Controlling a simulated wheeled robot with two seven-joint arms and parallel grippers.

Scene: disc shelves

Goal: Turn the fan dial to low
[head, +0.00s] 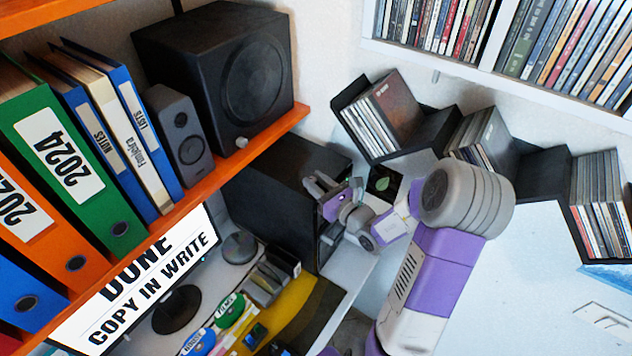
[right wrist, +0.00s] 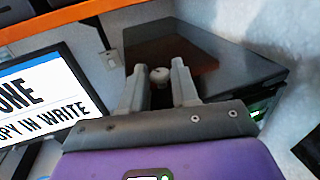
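My right gripper (head: 318,186) is beside the large black box (head: 268,190) under the orange shelf. In the right wrist view its two fingers (right wrist: 158,66) are apart, with a small pale round knob (right wrist: 159,77) showing between their tips. I cannot tell whether the fingers touch it, or whether it is the fan dial. A black cabinet (head: 185,45) with a round grille stands on the shelf. A white knob (head: 241,142) is low on its front, well away from the gripper. No fan is plainly recognisable. My left gripper is not in view.
The orange shelf (head: 285,124) carries binders (head: 70,165) and a small grey speaker (head: 182,135). Below are a monitor (head: 150,275) and a desk with discs and a yellow mat (head: 292,300). Disc racks (head: 437,135) hang on the wall to the right.

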